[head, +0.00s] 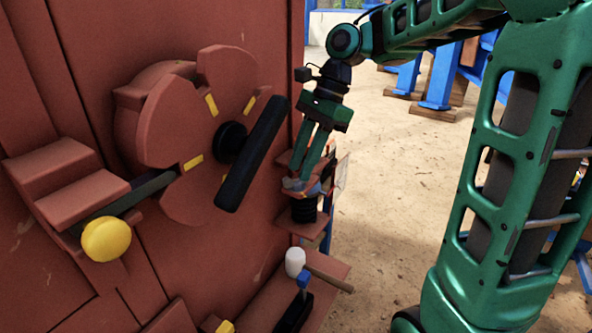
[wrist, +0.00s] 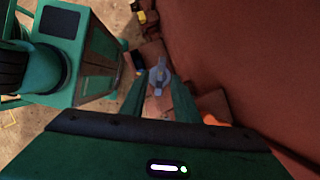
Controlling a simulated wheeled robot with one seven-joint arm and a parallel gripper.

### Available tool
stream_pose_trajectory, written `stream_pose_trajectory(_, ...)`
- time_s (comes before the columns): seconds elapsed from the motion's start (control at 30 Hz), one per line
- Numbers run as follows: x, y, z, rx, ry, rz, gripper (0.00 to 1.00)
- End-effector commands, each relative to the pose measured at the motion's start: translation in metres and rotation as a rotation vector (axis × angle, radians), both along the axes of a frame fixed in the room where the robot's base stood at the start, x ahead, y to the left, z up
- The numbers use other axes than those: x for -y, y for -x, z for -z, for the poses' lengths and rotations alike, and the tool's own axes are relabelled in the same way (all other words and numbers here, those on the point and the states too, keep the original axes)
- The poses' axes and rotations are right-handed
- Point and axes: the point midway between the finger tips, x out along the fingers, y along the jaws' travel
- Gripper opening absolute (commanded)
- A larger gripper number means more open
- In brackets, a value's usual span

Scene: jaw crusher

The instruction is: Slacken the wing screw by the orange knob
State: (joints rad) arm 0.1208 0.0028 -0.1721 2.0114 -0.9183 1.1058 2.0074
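The wing screw (wrist: 158,76) is a grey-blue piece with an upright wing. In the wrist view it shows between and just beyond the tips of my gripper (wrist: 158,82). The two green fingers stand apart, with a gap visible on each side of the wing. In the head view my gripper (head: 302,182) points down at a small bracket on the right edge of the red machine. The grey screw (head: 292,184) is partly hidden there by the fingertips.
The red crusher body (head: 245,270) fills the left, with a black handle (head: 250,155) on a round disc and a yellow knob (head: 106,240) on a lever. A black ribbed part (head: 304,209) and a white-capped piece (head: 295,262) sit below my gripper. Sandy ground (head: 400,190) is open to the right.

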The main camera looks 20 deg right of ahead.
Motion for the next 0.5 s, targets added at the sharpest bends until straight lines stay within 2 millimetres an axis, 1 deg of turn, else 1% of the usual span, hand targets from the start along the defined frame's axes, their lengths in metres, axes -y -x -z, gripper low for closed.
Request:
stream_pose_trajectory(0.1, -0.006, 0.001, 0.012, -0.001, -0.002, -0.003, 0.28)
stream_pose_trajectory(0.2, -0.008, 0.001, 0.017, 0.001, 0.0, -0.002, 0.28)
stream_pose_trajectory(0.5, -0.008, 0.001, 0.02, 0.001, 0.0, -0.001, 0.28)
